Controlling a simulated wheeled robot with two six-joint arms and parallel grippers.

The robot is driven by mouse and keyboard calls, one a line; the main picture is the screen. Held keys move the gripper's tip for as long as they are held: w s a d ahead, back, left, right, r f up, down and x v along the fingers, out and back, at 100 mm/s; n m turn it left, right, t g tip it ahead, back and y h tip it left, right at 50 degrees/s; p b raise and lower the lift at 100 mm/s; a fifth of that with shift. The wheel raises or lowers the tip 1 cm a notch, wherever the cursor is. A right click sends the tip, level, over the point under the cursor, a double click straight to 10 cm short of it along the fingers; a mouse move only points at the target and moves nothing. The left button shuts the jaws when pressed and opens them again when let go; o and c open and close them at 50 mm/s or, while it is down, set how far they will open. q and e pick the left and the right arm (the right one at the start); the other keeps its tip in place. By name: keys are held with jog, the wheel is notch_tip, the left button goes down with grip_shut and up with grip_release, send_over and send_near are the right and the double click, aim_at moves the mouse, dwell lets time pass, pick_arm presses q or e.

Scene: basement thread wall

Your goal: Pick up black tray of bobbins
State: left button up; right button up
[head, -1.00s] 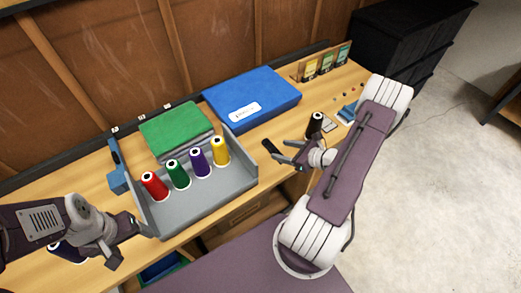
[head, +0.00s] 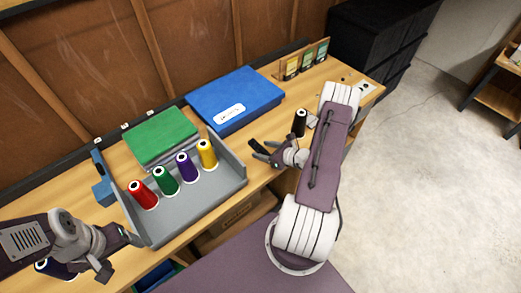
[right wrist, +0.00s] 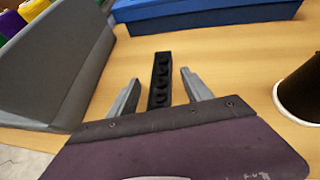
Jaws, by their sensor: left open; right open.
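The black tray of bobbins (right wrist: 160,82) is a narrow dark strip with a row of round hollows, lying on the wooden bench. In the right wrist view it lies between the two grey fingers of my right gripper (right wrist: 160,75), with gaps on both sides. In the head view the tray (head: 257,146) is a small dark shape at the fingertips of my right gripper (head: 266,152). My right gripper is open. I cannot tell its height over the tray. My left gripper (head: 122,254) is open and empty, at the front left of the grey bin.
The grey open bin (head: 200,207) with red, green, purple and yellow spools stands left of the tray. A blue box (head: 235,98) and a green stack (head: 160,135) are behind. A black spool (head: 300,122) stands to the right. Seed-like cards (head: 305,60) are at the back.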

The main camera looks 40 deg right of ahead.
jog(key=shift+w+f, duration=0.1)
jog(key=shift+w, duration=0.15)
jog(key=shift+s, duration=0.1)
grip_shut()
